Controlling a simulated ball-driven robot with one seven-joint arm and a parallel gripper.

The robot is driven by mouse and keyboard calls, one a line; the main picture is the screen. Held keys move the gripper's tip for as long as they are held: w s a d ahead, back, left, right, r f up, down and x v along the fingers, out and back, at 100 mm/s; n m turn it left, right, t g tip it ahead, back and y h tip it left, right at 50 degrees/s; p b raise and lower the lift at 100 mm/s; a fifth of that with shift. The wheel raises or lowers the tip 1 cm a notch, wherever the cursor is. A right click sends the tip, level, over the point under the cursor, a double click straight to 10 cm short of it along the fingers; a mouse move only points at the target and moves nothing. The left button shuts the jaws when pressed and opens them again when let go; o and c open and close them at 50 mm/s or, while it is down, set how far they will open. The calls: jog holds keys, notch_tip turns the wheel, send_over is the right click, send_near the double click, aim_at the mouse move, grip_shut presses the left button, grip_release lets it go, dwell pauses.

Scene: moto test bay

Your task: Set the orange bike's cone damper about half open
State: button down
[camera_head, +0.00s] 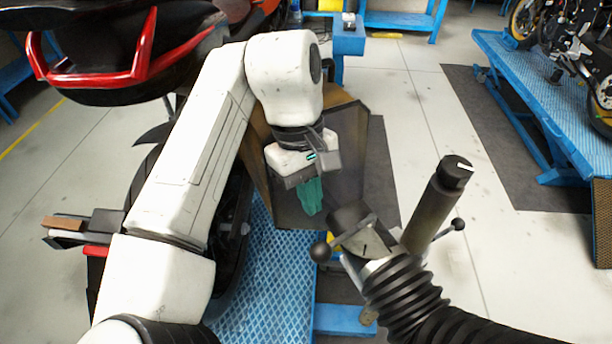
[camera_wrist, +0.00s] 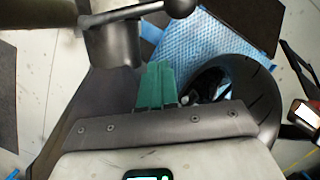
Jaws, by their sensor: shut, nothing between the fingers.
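The orange bike's dark tail (camera_head: 120,60) with red trim fills the upper left of the head view. A wide dark tapering hood (camera_head: 345,150), apparently the cone, stands behind my gripper. At its lower right is a dark collar (camera_head: 349,217) with a bar lever ending in a black ball knob (camera_head: 320,252). The lever's ball also shows at the top of the wrist view (camera_wrist: 180,6), above the dark collar (camera_wrist: 113,45). The exact damper angle cannot be told. My gripper (camera_head: 311,210) has teal fingers, shut and empty, apart from the knob; they also show in the wrist view (camera_wrist: 158,66).
A ribbed black hose (camera_head: 405,300) runs to the lower right from the collar. A dark upright tube (camera_head: 437,205) and a second ball knob (camera_head: 457,224) stand right of it. Blue lift plate (camera_head: 265,285) lies below. Another bike lift (camera_head: 540,100) is at right, with open floor between.

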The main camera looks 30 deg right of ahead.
aim_at(345, 240)
jog(key=shift+s+d+f+p, duration=0.1)
jog(key=shift+s+f+p, duration=0.2)
jog(key=shift+s, duration=0.45)
jog(key=shift+s+d+f+p, duration=0.15)
jog(key=shift+s+f, duration=0.2)
jog(key=shift+s, duration=0.45)
jog(key=shift+s+a+f+p, duration=0.1)
jog(key=shift+s+f+p, duration=0.2)
jog(key=shift+s, duration=0.45)
jog(key=shift+w+d, duration=0.1)
